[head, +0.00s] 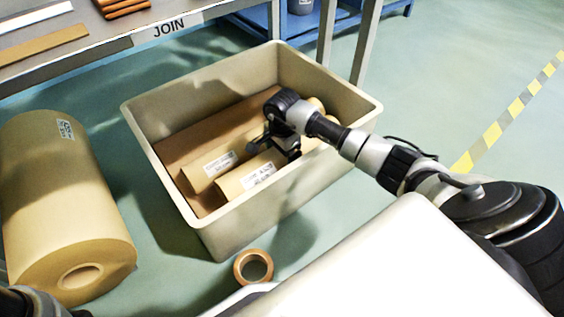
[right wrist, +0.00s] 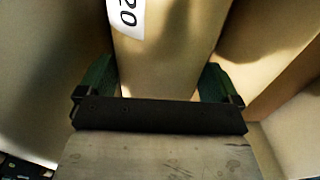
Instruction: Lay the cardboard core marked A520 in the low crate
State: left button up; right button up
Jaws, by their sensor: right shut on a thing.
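The low crate (head: 135,107) is beige and stands on the floor in the middle of the head view. My right gripper (head: 284,150) reaches down into it and is shut on the nearer cardboard core (head: 235,185), a tan tube with a white label. In the right wrist view this core (right wrist: 170,75) runs between the gripper's green fingers (right wrist: 157,85), and its label shows "20" at the end. The core lies low in the crate, near the front wall; whether it touches the bottom is hidden. My left gripper is out of view.
A second labelled core (head: 205,172) lies beside the held one in the crate. A tape roll (head: 253,266) lies before the crate. A bench marked JOIN (head: 168,29) is behind.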

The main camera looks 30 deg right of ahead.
notch_tip(320, 180, down, 4)
jog(key=shift+r+b, duration=0.25)
jog(key=shift+b, duration=0.95)
jog(key=shift+r, duration=0.15)
jog(key=o, duration=1)
notch_tip(320, 180, up, 12)
jog(key=p, duration=0.7)
jog(key=shift+p, duration=0.4)
